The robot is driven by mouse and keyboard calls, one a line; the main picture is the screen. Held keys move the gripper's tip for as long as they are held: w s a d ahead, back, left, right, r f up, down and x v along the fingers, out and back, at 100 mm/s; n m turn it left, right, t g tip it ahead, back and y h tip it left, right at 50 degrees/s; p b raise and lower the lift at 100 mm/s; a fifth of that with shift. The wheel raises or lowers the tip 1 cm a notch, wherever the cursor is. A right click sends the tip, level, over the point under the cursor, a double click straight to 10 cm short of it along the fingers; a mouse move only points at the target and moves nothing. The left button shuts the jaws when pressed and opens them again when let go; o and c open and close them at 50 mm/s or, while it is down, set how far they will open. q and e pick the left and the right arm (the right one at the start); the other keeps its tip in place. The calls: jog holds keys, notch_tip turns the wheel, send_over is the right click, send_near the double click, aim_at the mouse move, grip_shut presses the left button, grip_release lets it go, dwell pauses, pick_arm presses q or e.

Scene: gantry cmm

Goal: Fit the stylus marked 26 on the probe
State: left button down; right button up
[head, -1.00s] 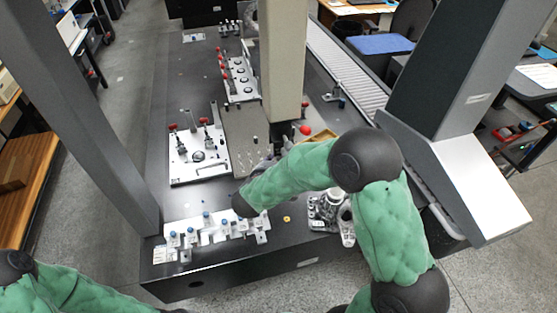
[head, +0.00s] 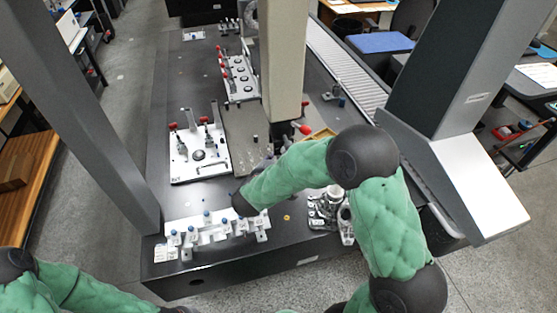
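A white rack (head: 202,240) with several blue-topped styli (head: 207,218) stands at the near left of the dark machine bed. No number can be read, so I cannot tell which one is 26. The beige vertical column (head: 284,60) comes down over the bed. The probe at its lower end is small and partly hidden by my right forearm. My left gripper is below the picture's edge.
A white fixture plate (head: 200,172) with red-knobbed clamps lies left of the middle. A grey plate with red clamps (head: 240,78) is farther back. Gantry uprights (head: 75,100) flank the bed. A red ball (head: 304,129) is near the column's foot.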

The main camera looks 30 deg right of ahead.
jog(key=shift+r+p, duration=0.2)
jog(key=shift+p, duration=0.15)
dwell(0.6)
dwell(0.3)
jog(key=o, duration=1.1)
jog(key=shift+c, duration=0.2)
jog(key=v, duration=1.2)
